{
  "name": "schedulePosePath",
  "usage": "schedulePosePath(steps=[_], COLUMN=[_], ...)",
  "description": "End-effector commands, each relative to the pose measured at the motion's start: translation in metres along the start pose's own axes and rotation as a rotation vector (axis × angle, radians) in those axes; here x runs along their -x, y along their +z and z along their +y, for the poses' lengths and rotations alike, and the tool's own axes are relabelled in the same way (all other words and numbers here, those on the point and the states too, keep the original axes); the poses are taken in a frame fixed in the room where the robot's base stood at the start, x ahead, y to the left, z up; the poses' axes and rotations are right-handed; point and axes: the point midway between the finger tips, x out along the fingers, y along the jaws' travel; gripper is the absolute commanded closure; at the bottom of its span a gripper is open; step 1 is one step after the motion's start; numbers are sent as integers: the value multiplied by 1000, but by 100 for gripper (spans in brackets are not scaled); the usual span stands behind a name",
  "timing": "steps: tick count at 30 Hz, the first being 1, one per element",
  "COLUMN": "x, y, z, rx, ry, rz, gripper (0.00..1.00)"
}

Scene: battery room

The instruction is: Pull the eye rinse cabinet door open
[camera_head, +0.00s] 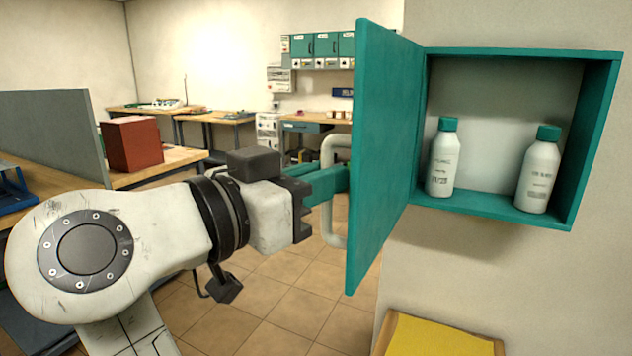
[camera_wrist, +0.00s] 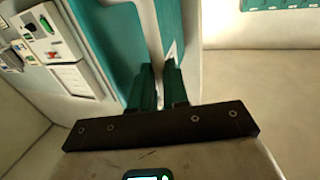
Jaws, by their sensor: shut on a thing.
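The eye rinse cabinet (camera_head: 520,205) is a teal wall box on the right in the head view. Its teal door (camera_head: 385,150) stands swung well out, hinged at the box's left side. Two white bottles with teal caps stand upright inside, a left one (camera_head: 440,165) and a right one (camera_head: 538,175). A pale loop handle (camera_head: 334,150) sits on the door's outer face. My gripper (camera_head: 335,183), with teal fingers, is shut on this handle; the exact contact is partly hidden. The fingers also show in the wrist view (camera_wrist: 160,88), close together around a pale bar.
A yellow-topped box (camera_head: 440,338) stands below the cabinet. At left are a grey panel (camera_head: 55,130) and a red box (camera_head: 132,143) on a wooden bench (camera_head: 160,170). More benches line the back wall. Tiled floor (camera_head: 285,300) is open between them and the door.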

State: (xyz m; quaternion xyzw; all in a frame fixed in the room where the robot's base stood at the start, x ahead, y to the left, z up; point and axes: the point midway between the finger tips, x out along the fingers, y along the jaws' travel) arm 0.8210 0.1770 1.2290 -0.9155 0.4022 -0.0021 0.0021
Motion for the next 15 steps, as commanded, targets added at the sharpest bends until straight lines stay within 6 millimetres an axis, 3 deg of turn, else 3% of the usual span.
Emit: schedulePosePath(steps=[12,13,15], x=[-5,-5,-5], y=[0,0,0], z=[1,1,1], rx=[1,1,0], ry=[6,6,6], rz=[-6,-6,-5], gripper=[100,85,78])
